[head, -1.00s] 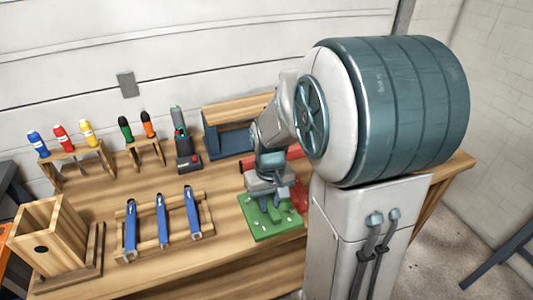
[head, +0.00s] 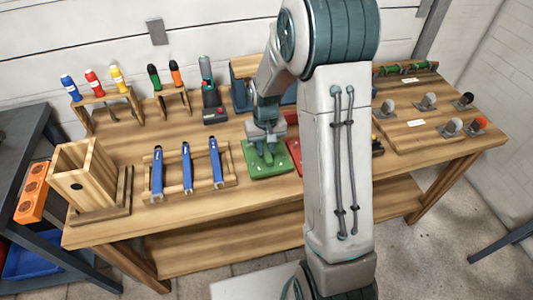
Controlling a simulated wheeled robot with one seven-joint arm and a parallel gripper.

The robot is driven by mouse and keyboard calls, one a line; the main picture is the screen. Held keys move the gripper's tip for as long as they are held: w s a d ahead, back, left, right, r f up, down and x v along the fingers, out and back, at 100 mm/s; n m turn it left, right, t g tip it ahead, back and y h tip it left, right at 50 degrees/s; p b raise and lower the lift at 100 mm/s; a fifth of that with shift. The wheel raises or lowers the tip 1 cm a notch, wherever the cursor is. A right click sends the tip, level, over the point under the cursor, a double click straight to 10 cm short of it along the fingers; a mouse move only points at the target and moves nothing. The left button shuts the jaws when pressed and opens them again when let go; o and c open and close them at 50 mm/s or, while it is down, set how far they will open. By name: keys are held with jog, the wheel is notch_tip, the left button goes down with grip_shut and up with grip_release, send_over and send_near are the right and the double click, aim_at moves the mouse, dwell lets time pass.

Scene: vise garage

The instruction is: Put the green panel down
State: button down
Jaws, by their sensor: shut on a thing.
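The green panel (head: 270,167) is a flat green plate with small light marks on it. It is at the middle of the wooden workbench (head: 118,222), near the front edge, to the right of the blue tools. My gripper (head: 265,146) points down over the panel and is shut on it. The fingertips are small and partly hidden by my arm. The panel looks level and very near the bench top; I cannot tell whether it touches it. A red thing (head: 294,150), mostly hidden by my arm, is just to the right of the panel.
Several blue tools (head: 186,165) lie on a wooden rack to the left. A wooden box (head: 82,178) stands at the left end. Screwdrivers (head: 117,79) and a drill-like tool (head: 209,92) stand behind. Round-headed parts (head: 427,102) occupy the right end.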

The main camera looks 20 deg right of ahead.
aim_at(266, 149)
jog(key=shift+f, duration=1.95)
jog(key=shift+f, duration=0.15)
jog(key=c, duration=1.3)
grip_release()
notch_tip(266, 149, up, 12)
jog(key=s+r+t, duration=0.1)
jog(key=s+r, duration=0.4)
jog(key=s, duration=0.5)
jog(key=s+r+t, duration=0.2)
jog(key=s+r, duration=0.3)
jog(key=s, duration=0.6)
jog(key=shift+a, duration=0.15)
